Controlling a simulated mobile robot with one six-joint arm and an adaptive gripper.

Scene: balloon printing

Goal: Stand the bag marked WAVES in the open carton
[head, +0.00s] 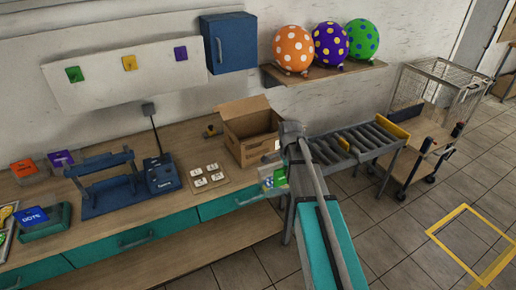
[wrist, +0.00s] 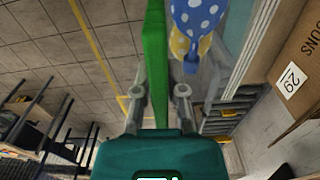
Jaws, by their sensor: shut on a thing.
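The open carton (head: 242,151) stands on the bench with its flaps up. Its brown side, with printed letters and a white 29 label, shows close at the right in the wrist view (wrist: 299,48). My gripper (wrist: 160,94) is shut on a bag with a bright green panel (wrist: 155,55). Blue and yellow dotted balloon shapes show beside the panel. In the head view the held bag (head: 273,180) hangs in front of the carton, outside it, near the bench's front edge. No marking on the bag is readable. My arm hides most of the gripper there.
A roller conveyor (head: 348,143) adjoins the carton's right side. White tiles (head: 207,176) and a blue stand (head: 108,195) lie left of it. A wire cage (head: 435,92) stands right.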

